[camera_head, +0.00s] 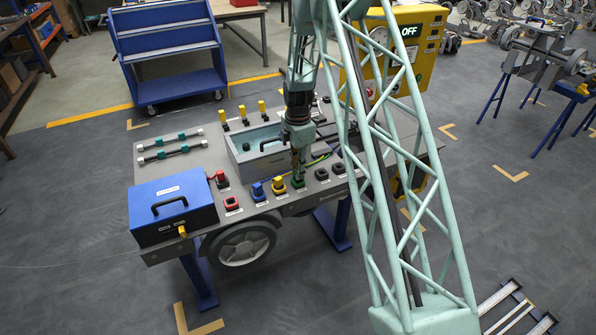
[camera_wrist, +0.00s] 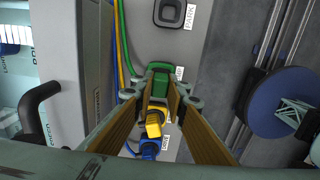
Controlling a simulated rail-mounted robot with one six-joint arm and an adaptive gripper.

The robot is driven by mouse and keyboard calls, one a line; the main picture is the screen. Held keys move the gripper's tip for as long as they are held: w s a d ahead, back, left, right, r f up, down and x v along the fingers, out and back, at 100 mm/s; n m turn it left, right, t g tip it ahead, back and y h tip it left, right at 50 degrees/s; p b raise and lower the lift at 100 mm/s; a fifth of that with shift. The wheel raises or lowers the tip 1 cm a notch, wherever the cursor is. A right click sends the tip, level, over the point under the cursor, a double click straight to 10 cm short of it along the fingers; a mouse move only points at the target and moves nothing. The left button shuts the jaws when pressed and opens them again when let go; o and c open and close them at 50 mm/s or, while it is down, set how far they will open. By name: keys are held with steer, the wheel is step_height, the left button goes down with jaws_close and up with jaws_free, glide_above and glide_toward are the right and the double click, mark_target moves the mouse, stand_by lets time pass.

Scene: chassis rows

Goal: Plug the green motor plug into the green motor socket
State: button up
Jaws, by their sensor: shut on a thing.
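My gripper (camera_head: 298,170) points down over the row of coloured sockets at the bench's front edge. In the wrist view my gripper (camera_wrist: 166,95) has its tan-padded fingers closed around the green motor plug (camera_wrist: 160,84). A green motor socket (camera_head: 298,185) shows below the fingertips in the head view, between the yellow and black ones. In the wrist view, green surfaces (camera_wrist: 166,68) sit just beyond the fingertips. Plug and socket overlap there, so I cannot tell whether the plug is seated. The fingers hide part of it.
A yellow plug (camera_head: 278,185) and a blue plug (camera_head: 258,191) stand close to the left; a black socket (camera_head: 321,174) is to the right. A grey tray (camera_head: 238,157) lies behind the row. A blue box (camera_head: 150,210) is at the left. Green and yellow cables (camera_wrist: 122,45) run nearby.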

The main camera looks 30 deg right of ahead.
steer(key=shift+f, duration=0.6)
steer(key=o, duration=0.9)
steer(key=shift+r, duration=0.2)
steer(key=shift+r, duration=5.85)
